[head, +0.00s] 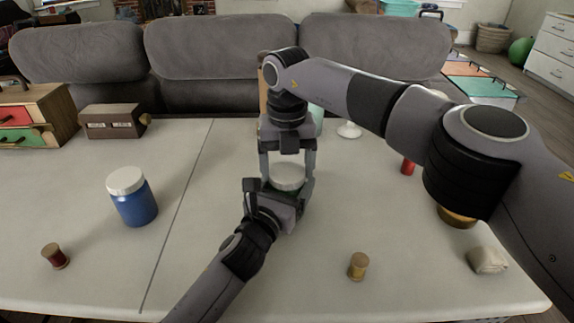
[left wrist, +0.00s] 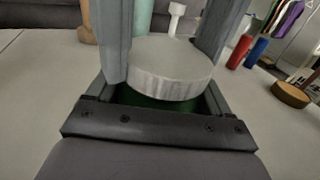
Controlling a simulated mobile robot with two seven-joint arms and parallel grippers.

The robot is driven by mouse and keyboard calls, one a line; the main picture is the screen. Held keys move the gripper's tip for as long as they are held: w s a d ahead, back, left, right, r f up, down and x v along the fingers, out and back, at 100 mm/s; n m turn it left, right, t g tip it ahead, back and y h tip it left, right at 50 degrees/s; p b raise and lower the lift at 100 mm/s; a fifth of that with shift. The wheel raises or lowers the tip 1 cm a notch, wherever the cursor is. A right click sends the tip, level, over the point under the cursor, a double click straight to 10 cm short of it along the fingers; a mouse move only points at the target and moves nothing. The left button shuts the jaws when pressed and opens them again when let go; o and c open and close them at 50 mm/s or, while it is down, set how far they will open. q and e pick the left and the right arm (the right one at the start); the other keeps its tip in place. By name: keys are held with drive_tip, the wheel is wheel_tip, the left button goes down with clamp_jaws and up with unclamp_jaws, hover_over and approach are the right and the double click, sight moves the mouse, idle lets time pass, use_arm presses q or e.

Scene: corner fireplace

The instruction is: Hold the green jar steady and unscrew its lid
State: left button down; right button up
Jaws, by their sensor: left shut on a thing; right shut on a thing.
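The green jar (left wrist: 165,101) stands on the table in front of me. Its ribbed white lid (head: 288,173) sits on top, and it also shows large in the left wrist view (left wrist: 170,66). My left gripper (head: 284,193) comes in low from the front and is shut on the jar's body. My right gripper (head: 287,178) reaches down from above, with one finger on each side of the lid, and is shut on it. Most of the jar's body is hidden behind the left gripper; only a dark green band shows under the lid.
A blue jar (head: 137,205) with a white lid stands at left. A red spool (head: 54,256), a yellow spool (head: 358,267) and a beige cloth (head: 487,260) lie near the front. A wooden box (head: 112,121) and drawer chest (head: 38,118) stand back left. A sofa (head: 215,60) borders the table.

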drive_tip(key=shift+n, duration=1.1)
drive_tip(key=o, duration=1.1)
drive_tip(key=shift+r, duration=0.1)
